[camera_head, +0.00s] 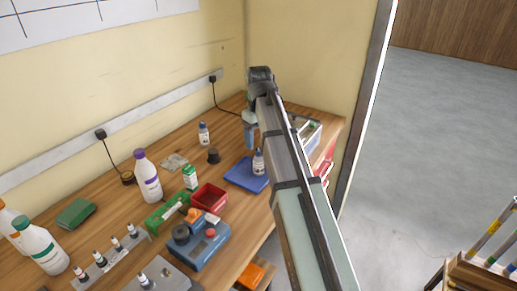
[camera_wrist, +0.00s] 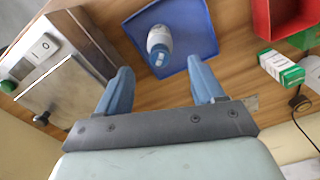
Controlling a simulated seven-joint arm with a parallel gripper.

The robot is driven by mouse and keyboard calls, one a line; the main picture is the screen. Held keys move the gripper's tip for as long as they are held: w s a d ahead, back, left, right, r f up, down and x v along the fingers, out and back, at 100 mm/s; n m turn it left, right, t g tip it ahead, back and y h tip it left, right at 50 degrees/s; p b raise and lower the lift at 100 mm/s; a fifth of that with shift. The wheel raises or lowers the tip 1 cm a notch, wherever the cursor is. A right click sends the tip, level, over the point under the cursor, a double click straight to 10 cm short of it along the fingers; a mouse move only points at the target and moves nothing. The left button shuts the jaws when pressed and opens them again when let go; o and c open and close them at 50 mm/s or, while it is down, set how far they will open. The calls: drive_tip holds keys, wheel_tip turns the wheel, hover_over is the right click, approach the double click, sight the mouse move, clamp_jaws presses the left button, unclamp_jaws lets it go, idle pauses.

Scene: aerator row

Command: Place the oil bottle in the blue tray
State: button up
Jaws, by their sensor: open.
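The blue tray (camera_head: 240,176) lies on the wooden bench and also shows in the wrist view (camera_wrist: 200,20). A small white bottle with a blue cap (camera_head: 258,162) stands upright in it; the wrist view shows it (camera_wrist: 159,40) inside the tray walls. A similar small bottle (camera_head: 204,133) stands on the bench near the wall. No readable label tells which is the oil bottle. My gripper (camera_wrist: 160,68) is open and empty, with its blue fingers apart, above the bench beside the tray. The bottle in the tray appears beyond the fingertips, untouched. In the head view my arm hides part of the bench.
A red bin (camera_head: 209,198) and a green-and-white box (camera_head: 190,178) stand left of the tray. A grey device with a switch (camera_wrist: 60,75) is close to my gripper. A dark round object (camera_head: 213,156) and a tall white bottle (camera_head: 148,180) stand farther left.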

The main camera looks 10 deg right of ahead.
drive_tip(key=shift+r, duration=1.3)
